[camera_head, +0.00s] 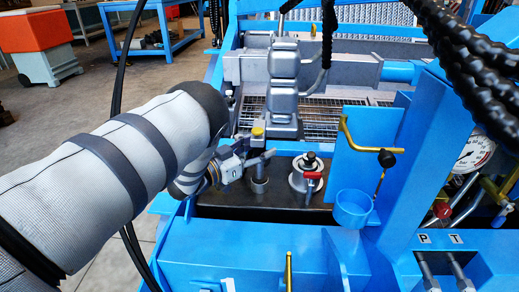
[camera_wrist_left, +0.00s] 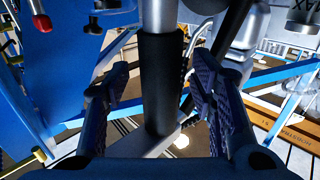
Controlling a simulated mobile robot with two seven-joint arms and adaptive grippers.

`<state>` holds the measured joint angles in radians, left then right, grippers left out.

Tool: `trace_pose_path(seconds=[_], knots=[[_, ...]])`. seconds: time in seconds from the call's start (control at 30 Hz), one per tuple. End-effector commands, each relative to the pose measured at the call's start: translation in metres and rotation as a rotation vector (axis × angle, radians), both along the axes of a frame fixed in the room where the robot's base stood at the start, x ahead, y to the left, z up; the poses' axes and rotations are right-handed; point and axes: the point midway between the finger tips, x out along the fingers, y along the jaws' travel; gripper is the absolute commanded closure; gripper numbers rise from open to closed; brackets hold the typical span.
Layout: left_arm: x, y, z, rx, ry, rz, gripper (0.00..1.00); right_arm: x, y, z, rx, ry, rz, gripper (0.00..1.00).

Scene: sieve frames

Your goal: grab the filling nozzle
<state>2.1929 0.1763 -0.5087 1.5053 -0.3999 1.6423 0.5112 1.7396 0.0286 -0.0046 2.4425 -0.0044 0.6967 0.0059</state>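An upright grey tube with a black sleeve (camera_wrist_left: 162,85), which looks like the filling nozzle, stands between the fingers in the left wrist view. In the head view, its lower part (camera_head: 260,183) shows on the dark top of the blue machine, partly hidden by my fingers. My left gripper (camera_head: 258,160) reaches it from the left. In the left wrist view the gripper (camera_wrist_left: 158,72) is open, with one finger on each side of the sleeve and visible gaps. Whether a fingertip touches it is unclear. My right gripper is not in view.
A round grey fitting (camera_head: 307,174) with a red-handled valve (camera_head: 312,184) stands just right of the tube. Farther right are a blue upright plate (camera_head: 362,150) with a brass rod and a blue cup (camera_head: 352,208). A grey stacked block (camera_head: 284,85) rises behind.

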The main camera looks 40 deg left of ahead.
Motion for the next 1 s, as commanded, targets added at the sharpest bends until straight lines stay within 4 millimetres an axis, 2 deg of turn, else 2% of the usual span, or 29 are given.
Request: trace_pose_path(seconds=[0.03,0.2,0.23,0.53,0.67,0.77,0.87,1.0], knots=[[0.000,0.000,0.000,0.000,0.000,0.000,0.58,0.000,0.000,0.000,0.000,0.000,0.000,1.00],[0.000,0.000,0.000,0.000,0.000,0.000,0.97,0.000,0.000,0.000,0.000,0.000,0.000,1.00],[0.000,0.000,0.000,0.000,0.000,0.000,1.00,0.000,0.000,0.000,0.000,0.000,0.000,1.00],[0.000,0.000,0.002,0.000,-0.003,0.000,1.00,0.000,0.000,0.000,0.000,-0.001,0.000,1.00],[0.001,0.001,0.015,0.002,-0.006,0.000,1.00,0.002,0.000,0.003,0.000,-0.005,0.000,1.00],[0.001,0.001,0.036,0.001,-0.008,0.001,1.00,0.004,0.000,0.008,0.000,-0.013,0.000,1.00],[-0.016,-0.005,0.059,0.000,-0.007,0.003,1.00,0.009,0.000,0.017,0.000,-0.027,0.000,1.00],[-0.047,-0.017,0.101,-0.001,-0.009,0.003,1.00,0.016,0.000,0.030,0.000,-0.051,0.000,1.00]])
